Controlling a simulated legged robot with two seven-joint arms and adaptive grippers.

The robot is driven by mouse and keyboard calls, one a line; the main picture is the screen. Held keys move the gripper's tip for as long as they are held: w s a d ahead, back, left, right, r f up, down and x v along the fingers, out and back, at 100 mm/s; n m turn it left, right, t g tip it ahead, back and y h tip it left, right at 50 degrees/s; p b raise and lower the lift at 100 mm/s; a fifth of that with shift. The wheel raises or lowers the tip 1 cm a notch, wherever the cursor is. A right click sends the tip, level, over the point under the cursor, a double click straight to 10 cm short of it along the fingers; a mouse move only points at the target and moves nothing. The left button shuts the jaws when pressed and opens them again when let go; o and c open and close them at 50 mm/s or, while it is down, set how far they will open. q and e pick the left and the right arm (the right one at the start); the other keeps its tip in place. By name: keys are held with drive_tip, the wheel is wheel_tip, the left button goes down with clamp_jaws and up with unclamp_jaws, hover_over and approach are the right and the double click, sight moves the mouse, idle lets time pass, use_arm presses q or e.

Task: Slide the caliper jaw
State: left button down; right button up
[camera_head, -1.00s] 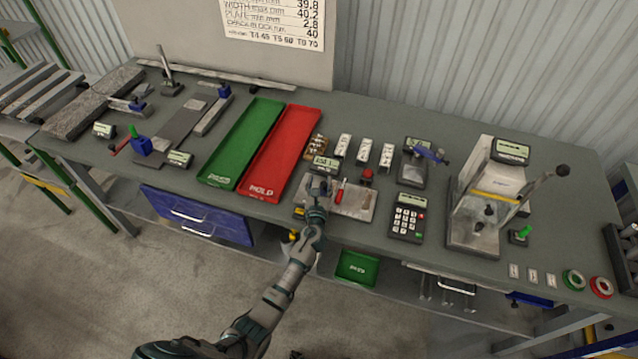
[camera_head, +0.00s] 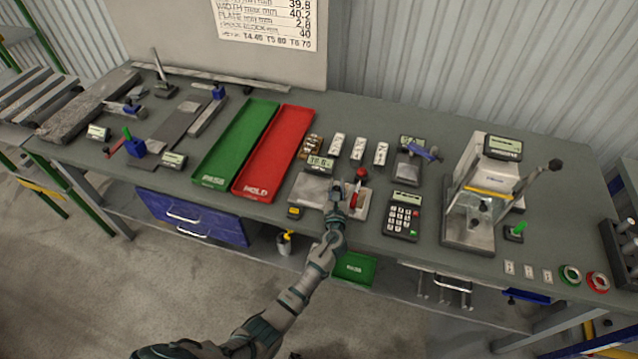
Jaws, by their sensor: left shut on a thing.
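My left gripper (camera_head: 337,188) reaches in from below and is over the light metal plate (camera_head: 307,188) near the table's front edge. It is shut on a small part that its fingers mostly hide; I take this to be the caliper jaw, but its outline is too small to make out. A small digital display (camera_head: 320,163) stands at the plate's back edge, just behind and left of the gripper. My right gripper is not in view.
A red-handled tool (camera_head: 354,196) and a red-topped piece (camera_head: 361,174) are close right of the gripper. The red tray (camera_head: 243,189) and green tray (camera_head: 207,179) lie left. A keypad device (camera_head: 402,214) and a lever press (camera_head: 470,235) stand right.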

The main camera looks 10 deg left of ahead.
use_arm(q)
drive_tip(key=shift+s+d+f, duration=0.1)
drive_tip(key=shift+d+f, duration=0.05)
drive_tip(key=shift+d, duration=0.5)
drive_tip(key=shift+s+d+f, duration=0.1)
drive_tip(key=shift+d+f, duration=0.05)
drive_tip(key=shift+d, duration=0.45)
drive_tip(key=c, duration=1.2)
unclamp_jaws()
drive_tip(key=shift+a+f, duration=0.1)
drive_tip(key=shift+a, duration=0.25)
drive_tip(key=shift+o, duration=1.1)
drive_tip(key=shift+w+a, duration=0.15)
drive_tip(key=shift+a, duration=0.2)
drive_tip(key=shift+d+r, duration=0.15)
drive_tip(key=shift+r, duration=0.05)
drive_tip(key=shift+s+d, duration=0.15)
drive_tip(key=shift+s, duration=0.1)
drive_tip(key=s, duration=0.3)
drive_tip(key=s+d, duration=0.1)
drive_tip(key=s, duration=0.7)
drive_tip(key=shift+d+f, duration=0.15)
drive_tip(key=shift+s+d, duration=0.1)
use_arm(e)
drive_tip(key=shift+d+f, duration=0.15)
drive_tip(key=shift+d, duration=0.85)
